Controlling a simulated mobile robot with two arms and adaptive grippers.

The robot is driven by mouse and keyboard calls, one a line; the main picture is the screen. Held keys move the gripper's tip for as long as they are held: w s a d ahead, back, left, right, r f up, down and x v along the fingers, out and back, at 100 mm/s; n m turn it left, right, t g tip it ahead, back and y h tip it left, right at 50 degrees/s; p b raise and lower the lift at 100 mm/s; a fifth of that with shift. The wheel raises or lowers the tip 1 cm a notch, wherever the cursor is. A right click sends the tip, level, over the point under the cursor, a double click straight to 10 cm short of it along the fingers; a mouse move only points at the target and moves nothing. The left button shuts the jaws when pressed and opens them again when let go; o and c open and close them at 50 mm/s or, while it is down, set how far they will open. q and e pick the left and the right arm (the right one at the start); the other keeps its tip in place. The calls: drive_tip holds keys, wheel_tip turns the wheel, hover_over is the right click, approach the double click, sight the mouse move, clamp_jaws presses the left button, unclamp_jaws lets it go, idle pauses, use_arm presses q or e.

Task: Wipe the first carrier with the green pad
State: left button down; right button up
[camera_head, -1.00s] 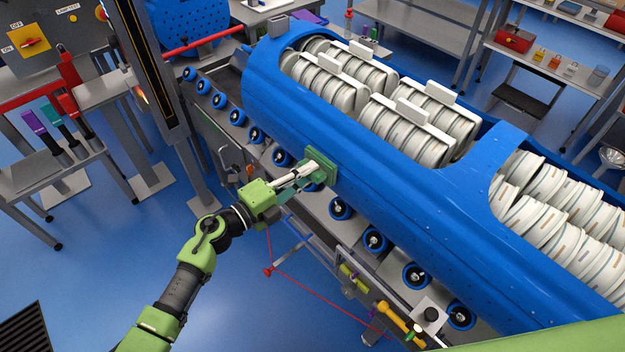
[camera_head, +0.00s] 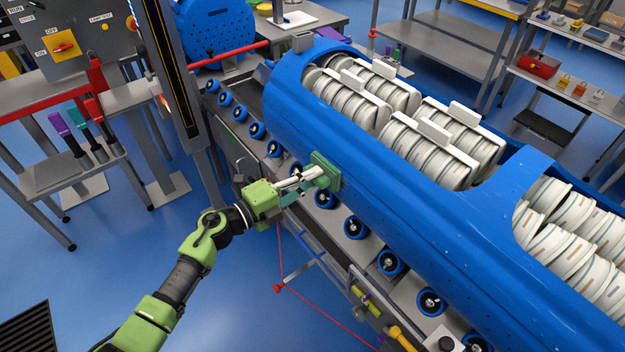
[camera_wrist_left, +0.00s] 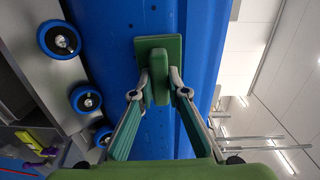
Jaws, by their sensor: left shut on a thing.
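The first carrier (camera_head: 300,95) is a long blue tub with rows of white discs in its openings. It lies on a roller conveyor, and its side also fills much of the left wrist view (camera_wrist_left: 120,50). My left gripper (camera_head: 312,180) is shut on the green pad (camera_head: 326,172). The pad is upright, its flat face at the carrier's near side wall; it seems to touch the wall. In the left wrist view both fingers pinch the handle block of the green pad (camera_wrist_left: 172,52). My right gripper is not in view.
Blue rollers (camera_head: 355,226) line the conveyor below the carrier. A dark post (camera_head: 165,60) stands left of the carrier. A stand with coloured-handled tools (camera_head: 85,140) is at left. A grey shelf table (camera_head: 450,45) stands behind. Blue floor at lower left is open.

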use_arm(q)
drive_tip(key=p+v, duration=0.1)
drive_tip(key=v, duration=0.5)
idle(0.4)
drive_tip(key=shift+a, duration=0.1)
drive_tip(key=v, duration=0.3)
drive_tip(key=shift+p, duration=0.4)
drive_tip(key=b+x, duration=0.1)
drive_tip(key=x, duration=0.6)
drive_tip(key=shift+d+b, duration=0.25)
drive_tip(key=shift+b, duration=0.15)
